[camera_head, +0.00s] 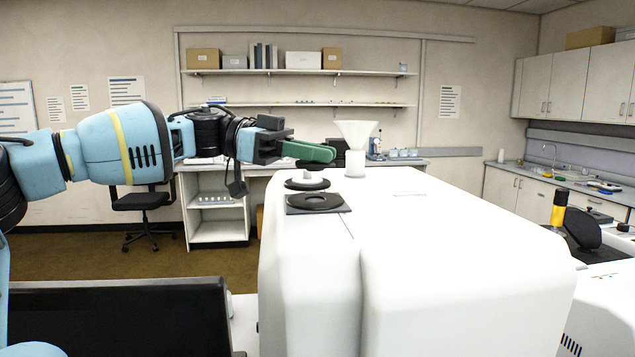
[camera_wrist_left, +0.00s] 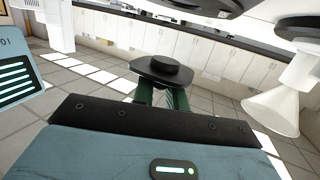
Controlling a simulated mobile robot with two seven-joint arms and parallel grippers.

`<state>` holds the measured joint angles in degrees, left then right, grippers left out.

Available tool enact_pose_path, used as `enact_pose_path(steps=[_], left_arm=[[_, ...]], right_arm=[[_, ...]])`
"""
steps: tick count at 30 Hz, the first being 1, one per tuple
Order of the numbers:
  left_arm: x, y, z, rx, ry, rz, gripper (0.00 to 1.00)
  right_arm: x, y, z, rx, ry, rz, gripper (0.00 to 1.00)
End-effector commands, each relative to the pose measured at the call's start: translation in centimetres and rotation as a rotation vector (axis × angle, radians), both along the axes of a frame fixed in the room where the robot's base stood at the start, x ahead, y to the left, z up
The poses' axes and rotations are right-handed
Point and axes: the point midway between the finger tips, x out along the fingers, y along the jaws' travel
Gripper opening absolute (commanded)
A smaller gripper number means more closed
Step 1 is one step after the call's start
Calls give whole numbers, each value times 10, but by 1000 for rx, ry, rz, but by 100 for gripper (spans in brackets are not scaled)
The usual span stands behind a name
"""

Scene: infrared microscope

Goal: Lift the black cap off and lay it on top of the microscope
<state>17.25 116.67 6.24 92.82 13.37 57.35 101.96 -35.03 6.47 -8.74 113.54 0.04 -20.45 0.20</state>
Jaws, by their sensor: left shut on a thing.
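My left gripper (camera_head: 322,154), with green fingers, is shut on the black cap and holds it above the white microscope (camera_head: 460,235). In the left wrist view the black cap (camera_wrist_left: 150,72), a flat disc with a round knob, sits at the tips of the green fingers (camera_wrist_left: 165,98). In the head view only a dark edge of the cap shows under the fingers. Below it, on the microscope top, lie a black disc with a grey piece on it (camera_head: 308,183) and a square black plate with a round opening (camera_head: 315,202). My right gripper is out of view.
A white funnel (camera_head: 356,145) stands on the microscope top, just right of the fingertips; it also shows in the left wrist view (camera_wrist_left: 272,108). The white top to the right of the plate is bare. A dark monitor (camera_head: 120,315) stands at the lower left.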

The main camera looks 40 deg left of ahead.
Motion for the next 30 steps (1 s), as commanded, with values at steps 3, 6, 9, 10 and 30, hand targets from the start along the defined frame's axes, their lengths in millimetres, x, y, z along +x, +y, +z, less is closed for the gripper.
enact_pose_path(steps=[3, 6, 9, 10, 30], left_arm=[[3, 0, 30, 5, 1, 4, 0], [2, 0, 56, 5, 2, 3, 0], [2, 0, 80, 3, 0, 3, 0], [2, 0, 86, 3, 0, 3, 0], [0, 0, 126, 0, 1, 0, 0]], right_arm=[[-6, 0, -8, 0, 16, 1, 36], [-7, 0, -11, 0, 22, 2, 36], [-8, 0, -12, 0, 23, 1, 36], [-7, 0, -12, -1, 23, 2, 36], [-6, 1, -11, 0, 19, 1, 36]])
